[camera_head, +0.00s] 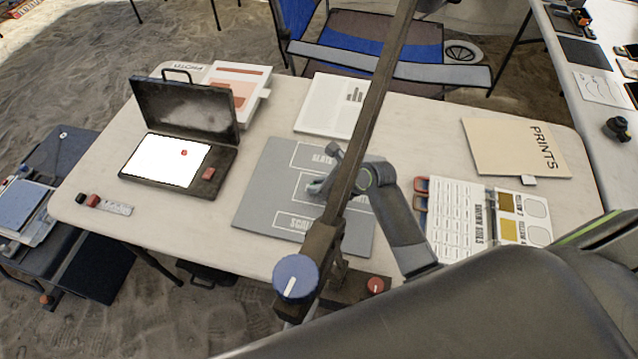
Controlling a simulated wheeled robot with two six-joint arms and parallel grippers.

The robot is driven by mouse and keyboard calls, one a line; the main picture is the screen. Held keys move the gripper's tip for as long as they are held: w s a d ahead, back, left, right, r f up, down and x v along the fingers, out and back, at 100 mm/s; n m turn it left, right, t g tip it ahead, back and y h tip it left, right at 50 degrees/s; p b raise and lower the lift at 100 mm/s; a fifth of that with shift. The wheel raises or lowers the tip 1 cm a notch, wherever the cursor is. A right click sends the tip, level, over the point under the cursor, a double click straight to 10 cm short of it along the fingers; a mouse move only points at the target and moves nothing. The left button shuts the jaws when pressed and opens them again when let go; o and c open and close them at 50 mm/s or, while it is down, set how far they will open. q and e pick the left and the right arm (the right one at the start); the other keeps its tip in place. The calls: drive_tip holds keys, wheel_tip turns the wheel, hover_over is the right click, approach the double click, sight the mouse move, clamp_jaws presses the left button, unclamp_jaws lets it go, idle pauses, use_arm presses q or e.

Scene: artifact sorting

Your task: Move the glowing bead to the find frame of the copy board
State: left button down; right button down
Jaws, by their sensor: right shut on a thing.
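The copy board (262,190) is a grey board on the table with white outlined frames and lettering. A middle frame (300,184) lies between a top label and a lower scale label; its own lettering is hidden. My right gripper (318,187) is low over this middle frame, partly behind a slanted post. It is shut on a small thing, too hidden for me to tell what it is. A small red piece (183,153) lies on the bright lit panel (160,160) of the open case at left; I cannot tell whether it is the glowing bead. My left gripper is not in view.
The slanted wooden post (372,115) with a blue knob (295,278) crosses in front of the board. A binder (457,215) and prints folder (500,145) lie to the right. Papers (330,103) lie behind the board. The table between case and board is clear.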

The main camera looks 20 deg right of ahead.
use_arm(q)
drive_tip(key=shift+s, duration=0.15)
use_arm(e)
drive_tip(key=shift+f, duration=0.1)
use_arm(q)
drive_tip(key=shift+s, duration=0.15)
use_arm(e)
drive_tip(key=c, duration=1.4)
unclamp_jaws()
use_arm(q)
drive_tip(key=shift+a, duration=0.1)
use_arm(e)
drive_tip(key=shift+o, duration=0.2)
